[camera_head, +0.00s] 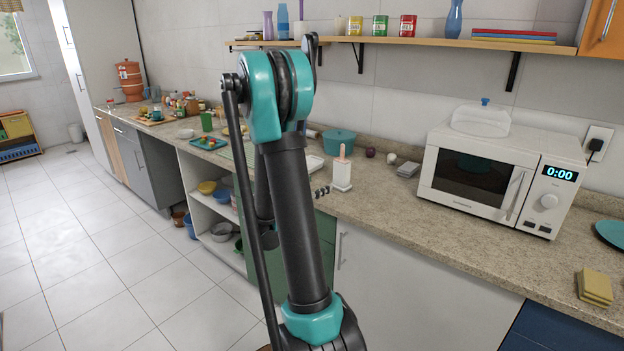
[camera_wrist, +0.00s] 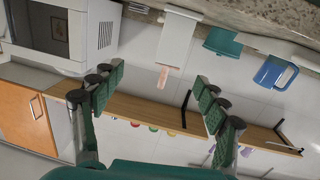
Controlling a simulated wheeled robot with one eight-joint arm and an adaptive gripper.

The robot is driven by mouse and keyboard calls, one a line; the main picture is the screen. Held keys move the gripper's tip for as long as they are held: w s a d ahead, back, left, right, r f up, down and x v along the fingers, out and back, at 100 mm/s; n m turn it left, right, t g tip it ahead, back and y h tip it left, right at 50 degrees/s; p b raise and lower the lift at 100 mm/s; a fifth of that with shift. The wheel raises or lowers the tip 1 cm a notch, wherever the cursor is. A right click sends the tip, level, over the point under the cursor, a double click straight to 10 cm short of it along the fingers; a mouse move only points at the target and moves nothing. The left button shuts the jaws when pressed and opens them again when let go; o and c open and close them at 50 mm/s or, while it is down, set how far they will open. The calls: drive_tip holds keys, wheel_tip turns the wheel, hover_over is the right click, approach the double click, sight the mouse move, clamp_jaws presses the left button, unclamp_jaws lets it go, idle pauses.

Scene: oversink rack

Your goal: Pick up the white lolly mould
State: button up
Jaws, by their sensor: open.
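The white lolly mould (camera_head: 342,174) stands upright on the counter, to the right of my arm in the head view, with a pinkish stick-like part on top. In the wrist view, which is upside down, the mould (camera_wrist: 177,40) hangs from the counter at the top, its pinkish end pointing down between my fingers. My gripper (camera_wrist: 160,84) is open and empty, its dark green finger pads on either side of the mould's pinkish end. In the head view my arm hides most of the gripper; a dark fingertip shows just left of the mould.
A teal pot (camera_head: 338,143) stands behind the mould, with a red onion (camera_head: 370,152) and a grey block (camera_head: 407,169) to its right. The microwave (camera_head: 496,180) is farther right. A shelf (camera_head: 420,41) runs above. Counter before the mould is clear.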

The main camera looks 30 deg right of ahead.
drive_tip(key=w, duration=0.1)
approach(339, 166)
drive_tip(key=shift+t+h, duration=0.3)
drive_tip(key=x, duration=0.4)
drive_tip(key=f+x, duration=0.1)
drive_tip(key=x, duration=0.1)
drive_tip(key=shift+s+d, duration=0.15)
drive_tip(key=shift+s, duration=0.2)
drive_tip(key=shift+w+x, duration=0.15)
drive_tip(key=shift+x, duration=1.3)
drive_tip(key=shift+w+x, duration=0.1)
drive_tip(key=shift+x, duration=1.35)
drive_tip(key=shift+r, duration=0.15)
drive_tip(key=c, duration=1.7)
